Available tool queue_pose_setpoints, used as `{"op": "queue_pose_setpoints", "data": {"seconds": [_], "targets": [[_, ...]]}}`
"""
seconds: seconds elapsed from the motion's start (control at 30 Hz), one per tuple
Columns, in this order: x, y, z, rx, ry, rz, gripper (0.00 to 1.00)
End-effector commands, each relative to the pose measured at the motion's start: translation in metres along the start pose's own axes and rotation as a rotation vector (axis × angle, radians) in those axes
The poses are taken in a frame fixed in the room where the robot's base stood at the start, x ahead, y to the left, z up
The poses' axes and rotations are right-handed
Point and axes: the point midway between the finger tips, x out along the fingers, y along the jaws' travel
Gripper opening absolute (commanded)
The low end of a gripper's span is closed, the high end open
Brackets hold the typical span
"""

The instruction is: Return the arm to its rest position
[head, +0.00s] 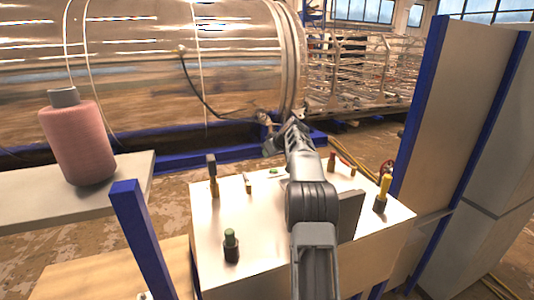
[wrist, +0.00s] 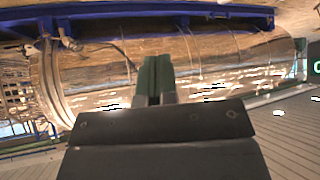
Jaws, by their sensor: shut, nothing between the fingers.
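My arm (head: 312,200) rises from the bottom of the head view and reaches over a white-topped table (head: 270,246). My gripper (head: 270,143) is at the arm's far end, beyond the table's back edge and in front of the large shiny tank. In the wrist view the two dark green fingers (wrist: 155,78) are together, with nothing between them. The arm hides part of the tabletop.
The table carries a green-topped item (head: 231,245), a yellow-handled one (head: 382,193) and several other small tools. A pink cylinder (head: 78,140) stands on a shelf at left. A blue post (head: 143,238) and tall cabinet (head: 450,120) flank the table. The tank (head: 150,70) fills the back.

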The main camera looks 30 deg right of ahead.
Motion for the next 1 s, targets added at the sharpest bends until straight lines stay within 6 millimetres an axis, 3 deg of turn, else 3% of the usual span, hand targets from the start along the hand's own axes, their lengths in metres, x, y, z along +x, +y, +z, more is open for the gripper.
{"op": "queue_pose_setpoints", "data": {"seconds": [0.43,0.57,0.67,0.77,0.87,1.0], "targets": [[0.0,0.0,0.0,0.0,0.0,0.0,0.0],[-0.006,-0.013,-0.003,0.007,-0.012,-0.001,0.0],[-0.02,-0.041,-0.005,0.027,-0.042,-0.002,0.0],[-0.041,-0.084,-0.001,0.057,-0.088,0.002,0.0],[-0.066,-0.134,0.015,0.093,-0.142,0.011,0.0],[-0.1,-0.199,0.055,0.137,-0.211,0.037,0.0]]}}
